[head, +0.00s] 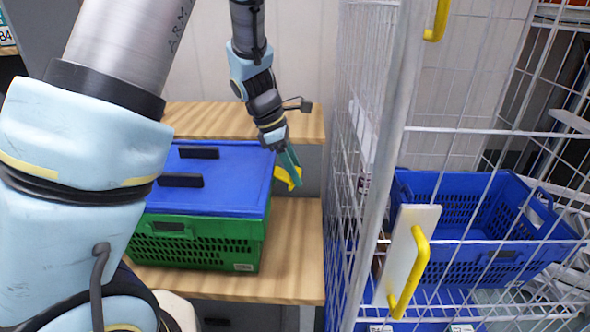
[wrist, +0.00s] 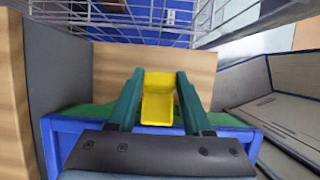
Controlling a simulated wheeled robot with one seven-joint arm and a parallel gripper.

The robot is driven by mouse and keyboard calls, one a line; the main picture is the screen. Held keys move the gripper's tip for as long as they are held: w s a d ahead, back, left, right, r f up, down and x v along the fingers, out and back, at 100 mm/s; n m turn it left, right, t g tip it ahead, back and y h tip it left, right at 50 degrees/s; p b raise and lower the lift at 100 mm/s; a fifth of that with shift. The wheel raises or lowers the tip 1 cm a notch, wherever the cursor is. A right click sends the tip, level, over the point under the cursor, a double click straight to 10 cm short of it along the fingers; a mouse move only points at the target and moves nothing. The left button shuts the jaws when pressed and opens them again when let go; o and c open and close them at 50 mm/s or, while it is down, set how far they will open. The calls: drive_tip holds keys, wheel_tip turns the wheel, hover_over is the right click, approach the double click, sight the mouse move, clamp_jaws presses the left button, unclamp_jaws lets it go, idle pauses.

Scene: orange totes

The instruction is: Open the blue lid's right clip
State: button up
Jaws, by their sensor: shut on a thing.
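The blue lid (head: 232,165) sits on a green crate (head: 205,251) on a wooden shelf. Its right clip (head: 284,177) is yellow and shows beside the lid's right edge. In the wrist view the yellow clip (wrist: 158,105) stands between my two green fingers. My gripper (head: 294,172) reaches down at the lid's right side and is shut on the clip. It also shows in the wrist view (wrist: 160,76), with a finger on each side of the clip. My arm hides the left part of the crate and lid.
A white wire cage (head: 365,170) with yellow handles (head: 410,272) stands close to the right of the shelf. A blue crate (head: 480,265) is inside it. Bare wooden shelf (head: 295,270) lies to the right of the green crate.

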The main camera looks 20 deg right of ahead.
sight(282, 173)
clamp_jaws()
drive_tip(key=shift+w+a+h+b, duration=0.1)
drive_tip(key=shift+h+b, duration=0.3)
drive_tip(key=shift+b, duration=0.35)
drive_tip(key=shift+g+b, duration=0.3)
drive_tip(key=shift+b, duration=0.15)
drive_tip(key=b, duration=0.1)
drive_tip(key=h+b, duration=0.1)
drive_tip(key=g+h+b, duration=0.1)
drive_tip(key=shift+w+a+r+b, duration=0.15)
drive_tip(key=shift+a+r+b, duration=0.1)
drive_tip(key=shift+b, duration=0.05)
drive_tip(key=h+b, duration=0.2)
drive_tip(key=r+g+h+b, duration=0.1)
drive_tip(key=b, duration=0.1)
drive_tip(key=shift+w+a+r+g+h, duration=0.15)
drive_tip(key=shift+a+g+h, duration=0.15)
drive_tip(key=shift+a+h, duration=0.1)
drive_tip(key=shift+w+a+r+g+h+b, duration=0.1)
drive_tip(key=shift+a+r+g+h+b, duration=0.25)
drive_tip(key=shift+h, duration=0.35)
drive_tip(key=shift+w+a+r+g+h+b, duration=0.15)
drive_tip(key=shift+g+h+b, duration=0.2)
drive_tip(key=shift+h, duration=0.35)
drive_tip(key=shift+a+r+g+h+b, duration=0.15)
drive_tip(key=shift+r+g+h+b, duration=0.25)
drive_tip(key=shift+h, duration=0.3)
drive_tip(key=shift+f, duration=0.1)
